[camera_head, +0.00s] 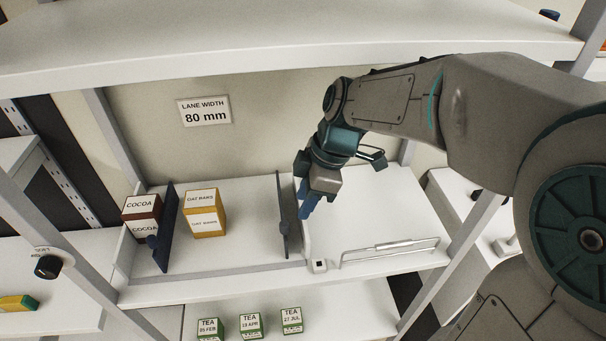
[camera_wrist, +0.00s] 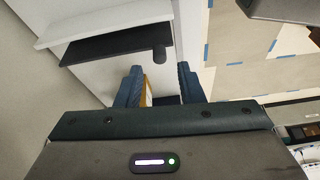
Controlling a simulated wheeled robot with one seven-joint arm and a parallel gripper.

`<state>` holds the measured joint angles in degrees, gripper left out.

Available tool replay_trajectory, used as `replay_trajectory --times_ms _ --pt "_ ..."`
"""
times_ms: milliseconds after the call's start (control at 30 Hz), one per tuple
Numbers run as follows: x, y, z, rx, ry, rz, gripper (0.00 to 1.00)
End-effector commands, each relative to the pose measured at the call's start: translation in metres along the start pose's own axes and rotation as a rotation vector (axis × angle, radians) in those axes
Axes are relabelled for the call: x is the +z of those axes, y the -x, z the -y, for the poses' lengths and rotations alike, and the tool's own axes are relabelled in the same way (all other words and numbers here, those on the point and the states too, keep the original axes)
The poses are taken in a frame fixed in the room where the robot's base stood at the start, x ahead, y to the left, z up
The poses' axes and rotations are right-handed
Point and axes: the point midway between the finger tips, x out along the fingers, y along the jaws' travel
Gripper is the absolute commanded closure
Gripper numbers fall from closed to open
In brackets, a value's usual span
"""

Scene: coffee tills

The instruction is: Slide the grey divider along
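The grey divider (camera_head: 283,205) stands upright on the shelf, running front to back, with a small knob (camera_head: 286,227) near its front. In the wrist view the divider (camera_wrist: 105,48) and its knob (camera_wrist: 159,55) show as dark shapes beyond my fingertips. My gripper (camera_head: 307,208) hangs just right of the divider, with its blue fingers pointing down. In the wrist view my gripper (camera_wrist: 161,85) is open, with a gap between its fingers. The knob lies ahead of that gap, and I see no contact. A dark blue divider (camera_head: 167,225) stands further left.
An oat bars box (camera_head: 206,222) stands between the dividers. Cocoa boxes (camera_head: 140,208) are left of the blue divider. A sign (camera_head: 204,110) reads "LANE WIDTH 80 mm". Tea boxes (camera_head: 250,325) are below.

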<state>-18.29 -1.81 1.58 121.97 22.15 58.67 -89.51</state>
Motion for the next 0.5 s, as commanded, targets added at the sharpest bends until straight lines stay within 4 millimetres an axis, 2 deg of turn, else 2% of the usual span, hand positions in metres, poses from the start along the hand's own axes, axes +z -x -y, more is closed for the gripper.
replay_trajectory --times_ms 133,367,500 --pt "-0.010 -0.001 -0.004 -0.015 0.083 -0.016 0.65" --pt "-0.011 -0.004 -0.004 -0.018 0.097 -0.019 0.65" --pt "-0.010 -0.015 -0.004 -0.020 0.096 -0.018 0.65"
